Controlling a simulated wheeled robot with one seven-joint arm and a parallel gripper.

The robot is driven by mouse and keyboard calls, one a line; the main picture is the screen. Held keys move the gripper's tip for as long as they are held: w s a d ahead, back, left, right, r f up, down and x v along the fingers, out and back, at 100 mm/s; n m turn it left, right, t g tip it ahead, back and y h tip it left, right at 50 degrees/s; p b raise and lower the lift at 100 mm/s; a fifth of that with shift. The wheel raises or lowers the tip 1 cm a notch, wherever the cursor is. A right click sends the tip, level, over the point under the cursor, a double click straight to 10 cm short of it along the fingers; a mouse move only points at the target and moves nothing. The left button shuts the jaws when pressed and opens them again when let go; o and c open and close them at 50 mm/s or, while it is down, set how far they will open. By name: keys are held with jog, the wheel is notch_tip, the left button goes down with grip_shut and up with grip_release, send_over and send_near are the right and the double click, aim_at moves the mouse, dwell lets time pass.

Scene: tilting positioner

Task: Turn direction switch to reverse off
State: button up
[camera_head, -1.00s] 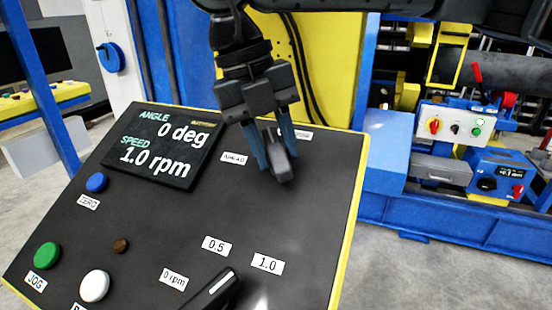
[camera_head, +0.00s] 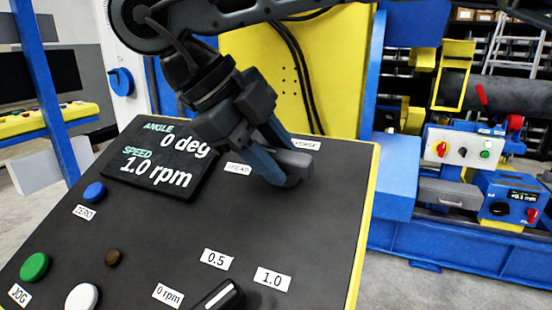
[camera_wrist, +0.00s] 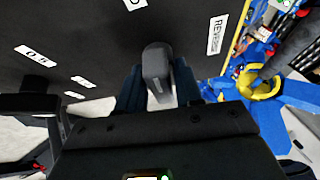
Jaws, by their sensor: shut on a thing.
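The direction switch (camera_head: 292,164) is a dark grey lever knob on the upper right of the black slanted panel (camera_head: 150,235). Its raised bar lies nearly level in the head view, its tip toward the right. The "REVERSE" label (camera_head: 307,144) is just above right of it, partly hidden, and the "AHEAD" label (camera_head: 238,169) is to its left. My gripper (camera_head: 277,166) is tilted and shut on the switch knob. The wrist view shows the knob (camera_wrist: 157,70) between the blue fingers, with the "REVERSE" label (camera_wrist: 217,34) to the right.
The display (camera_head: 160,163) reads 0 deg and 1.0 rpm. A speed knob (camera_head: 218,297) sits lower, near the 0.5 and 1.0 labels. Blue (camera_head: 94,192), green (camera_head: 34,267) and white (camera_head: 82,297) buttons line the left. A yellow column (camera_head: 280,70) stands behind the panel.

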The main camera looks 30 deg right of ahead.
jog(key=shift+a+n, duration=0.1)
jog(key=shift+n, duration=0.6)
jog(key=o, duration=0.8)
jog(key=shift+v, duration=3.85)
jog(key=shift+s+a+f, duration=0.1)
jog(key=shift+s+a, duration=0.05)
jog(key=shift+s, duration=0.1)
